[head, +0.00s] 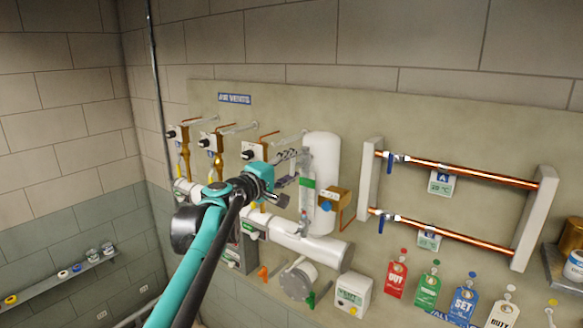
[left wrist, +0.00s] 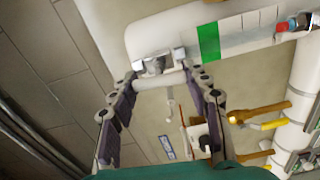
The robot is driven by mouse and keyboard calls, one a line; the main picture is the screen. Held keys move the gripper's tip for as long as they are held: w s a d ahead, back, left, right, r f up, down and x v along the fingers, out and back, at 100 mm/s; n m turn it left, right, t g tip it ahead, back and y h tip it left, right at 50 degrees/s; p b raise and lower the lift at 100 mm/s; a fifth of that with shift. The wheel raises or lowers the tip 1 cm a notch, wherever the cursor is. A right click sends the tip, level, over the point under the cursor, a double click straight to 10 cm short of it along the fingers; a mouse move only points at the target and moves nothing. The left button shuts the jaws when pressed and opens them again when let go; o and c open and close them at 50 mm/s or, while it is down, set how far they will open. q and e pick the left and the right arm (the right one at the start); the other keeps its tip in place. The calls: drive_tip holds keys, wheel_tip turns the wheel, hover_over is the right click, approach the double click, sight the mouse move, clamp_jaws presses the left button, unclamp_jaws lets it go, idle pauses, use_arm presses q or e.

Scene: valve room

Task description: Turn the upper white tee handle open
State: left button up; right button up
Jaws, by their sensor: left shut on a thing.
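The upper white tee handle (left wrist: 172,79) is a short pale bar on a grey stem, beside a white pipe with a green band (left wrist: 209,42) in the left wrist view. My left gripper (left wrist: 164,76) has its two dark fingers on either side of this bar and is shut on it. In the head view my left gripper (head: 289,180) is at the left side of the thin upright white pipe with a green band (head: 308,184). My arm and fingers mostly hide the handle there. My right gripper is in neither view.
A large white tank (head: 323,160) stands close right of the gripper. A thick white horizontal pipe (head: 300,241) lies below. Several brass valves (head: 216,163) are on the left, copper pipes (head: 462,170) on the right. Coloured tags (head: 427,290) hang at lower right.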

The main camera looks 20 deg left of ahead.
use_arm(q)
drive_tip(key=shift+n, duration=0.6)
drive_tip(key=o, duration=1.2)
drive_tip(key=v, duration=1.2)
